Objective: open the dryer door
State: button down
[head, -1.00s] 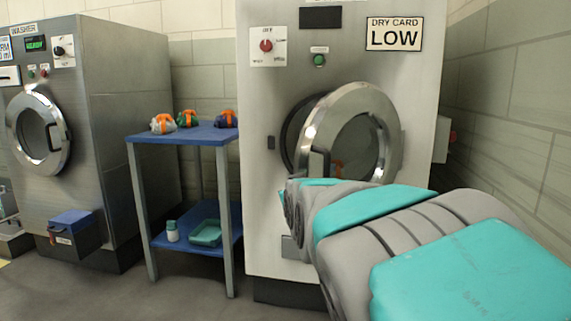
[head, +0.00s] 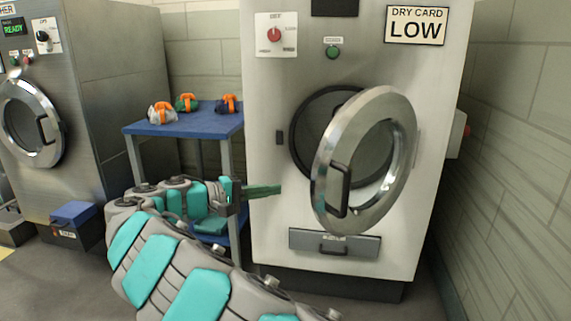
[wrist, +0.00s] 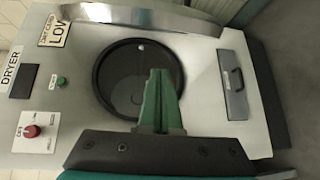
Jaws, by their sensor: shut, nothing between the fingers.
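The dryer (head: 270,100) is a tall light metal machine. Its round chrome door (head: 322,180) is swung partway open toward me, hinged on the right, with a dark handle (head: 338,190) on its left side. The dark round drum opening (head: 305,130) shows behind it and in the wrist view (wrist: 115,85). My gripper (head: 278,189) has green fingers, shut and empty, in front of the dryer's lower left, left of the door and apart from the handle. In the wrist view the shut fingers (wrist: 157,95) point at the drum opening.
A blue table (head: 185,122) with several orange-strapped bundles (head: 162,112) stands left of the dryer. A washer (head: 100,75) stands farther left, with a blue box (head: 75,214) on the floor. A tiled wall (head: 515,150) is close on the right. A lower panel (head: 300,240) sits under the door.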

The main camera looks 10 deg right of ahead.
jog(key=s+d+r+m+h+p, duration=0.1)
jog(key=d+r, duration=0.1)
jog(key=d, duration=0.7)
jog(key=shift+r+h+p, duration=0.15)
jog(key=shift+h+p, duration=0.15)
jog(key=shift+p, duration=0.1)
dwell(0.5)
